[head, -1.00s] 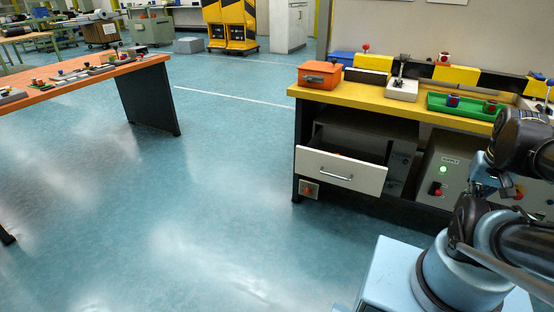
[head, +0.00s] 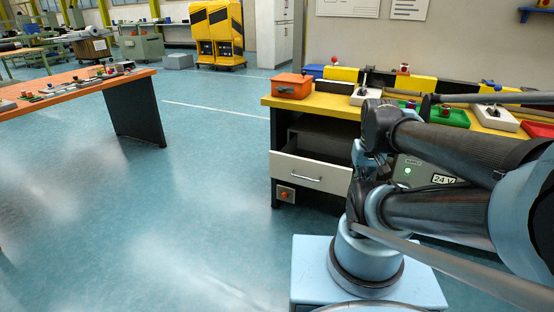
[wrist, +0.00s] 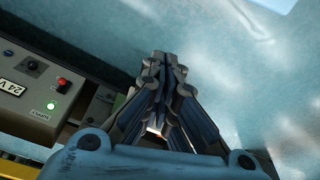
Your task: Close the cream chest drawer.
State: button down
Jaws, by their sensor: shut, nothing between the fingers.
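The cream chest drawer (head: 305,173) stands pulled out from the left end of the yellow-topped bench in the head view. It has a pale front with a metal bar handle (head: 306,177), and a dark gap shows above it. My gripper (wrist: 161,62) is shut and empty in the wrist view, with its fingertips over the blue floor. In the head view my arm stands right of the drawer, close to its right edge in the picture; the fingers cannot be made out there. I cannot tell whether the gripper touches the drawer.
A grey supply box (wrist: 33,85) with a green lamp and red button is left of my gripper in the wrist view. The yellow bench top (head: 330,101) carries an orange box (head: 292,86) and a green tray (head: 446,117). Open floor (head: 200,220) lies left of the drawer.

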aim_at(279, 156)
jog(key=w+a+r+n+h, duration=0.1)
jog(key=w+a+r+n, duration=0.1)
jog(key=w+a+n, duration=0.6)
jog(key=w+a+r+n, duration=0.3)
jog(key=w+n, duration=0.6)
jog(key=w, duration=0.3)
jog(key=w+a+f+n+t, duration=0.1)
jog(key=w+a+f+n, duration=0.55)
jog(key=a, duration=0.35)
jog(key=w+a+f+n+t, duration=0.1)
jog(key=w+a+f+n, duration=0.4)
jog(key=w+a+n, duration=0.4)
jog(key=shift+m+h, duration=0.3)
jog(key=shift+m, duration=0.05)
jog(key=shift+w+r+x, duration=0.1)
jog(key=shift+w+x, duration=0.1)
jog(key=shift+x, duration=1.55)
jog(key=shift+w+r+x, duration=0.1)
jog(key=shift+w+x, duration=0.1)
jog(key=shift+x, duration=1.6)
jog(key=shift+w+r+x, duration=0.1)
jog(key=shift+w+x, duration=0.1)
jog(key=shift+x, duration=1.55)
